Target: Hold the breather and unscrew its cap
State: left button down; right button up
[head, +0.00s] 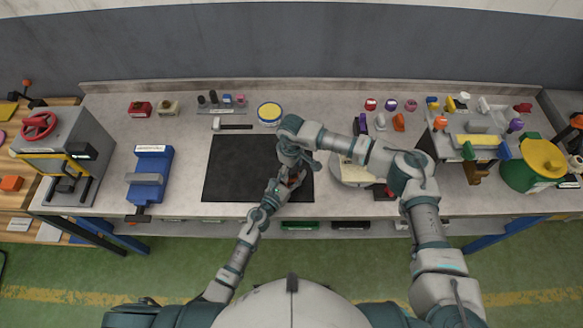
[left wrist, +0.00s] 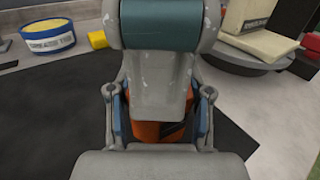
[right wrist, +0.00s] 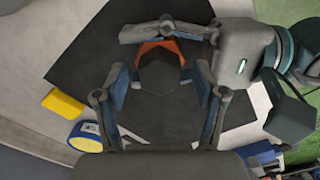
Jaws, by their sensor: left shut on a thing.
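The breather has an orange body and a dark cap. In the left wrist view its orange body (left wrist: 150,131) shows between the fingers of my left gripper (left wrist: 160,118), which is shut on it. In the right wrist view the dark, faceted cap (right wrist: 166,76) sits in front of the orange body (right wrist: 160,48). My right gripper (right wrist: 163,88) is open, with one finger on each side of the cap. In the head view both grippers meet over the right part of the black mat (head: 240,165), and the breather is mostly hidden between them.
A yellow-topped tub (head: 269,113) and a hammer (head: 232,126) lie behind the mat. A round turntable (head: 350,177) is right of the grippers, partly under my right arm. A blue vise (head: 150,175) stands at left. The mat's left part is clear.

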jog(key=shift+o, duration=0.5)
jog(key=shift+r, duration=2)
jog(key=m, duration=0.5)
jog(key=shift+m, duration=0.4)
jog(key=m, duration=0.6)
jog(key=shift+d, duration=0.1)
